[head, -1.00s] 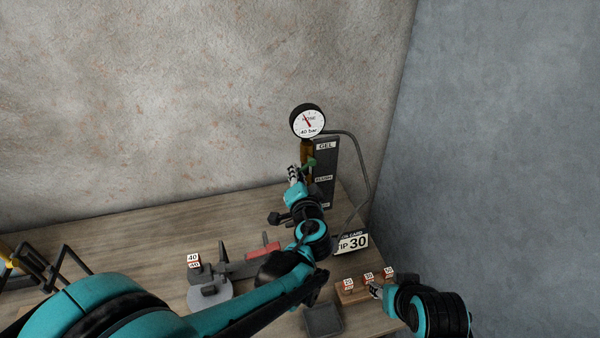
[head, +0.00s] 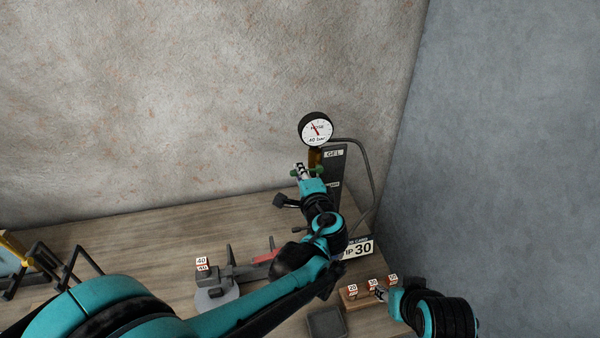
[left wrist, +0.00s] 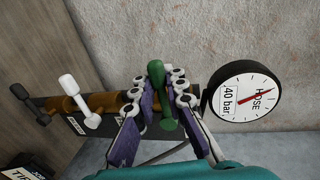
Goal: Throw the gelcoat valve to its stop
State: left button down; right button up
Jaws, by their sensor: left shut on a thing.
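The gelcoat valve's green handle (head: 321,171) is at the top of the dark panel marked GEL (head: 334,154), just below the hose gauge. My left gripper (head: 302,171) is at this handle, with green showing on both sides of it. In the left wrist view the green handle (left wrist: 168,124) lies between the purple-padded fingers of the left gripper (left wrist: 161,86), which is shut on it. Its rounded end sticks out beyond the fingertips. My right gripper (head: 380,294) is low at the right, beside a wooden block; its jaws are too small to read.
The round hose gauge (head: 315,128), marked 40 bar, stands close above the valve. A hose curves right of the panel.

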dwell(0.4)
pick_arm(q)
jog(key=c, duration=1.5)
grip_release()
jog(key=shift+c, duration=0.2)
jog(key=v, duration=1.2)
jog(key=shift+d, duration=0.1)
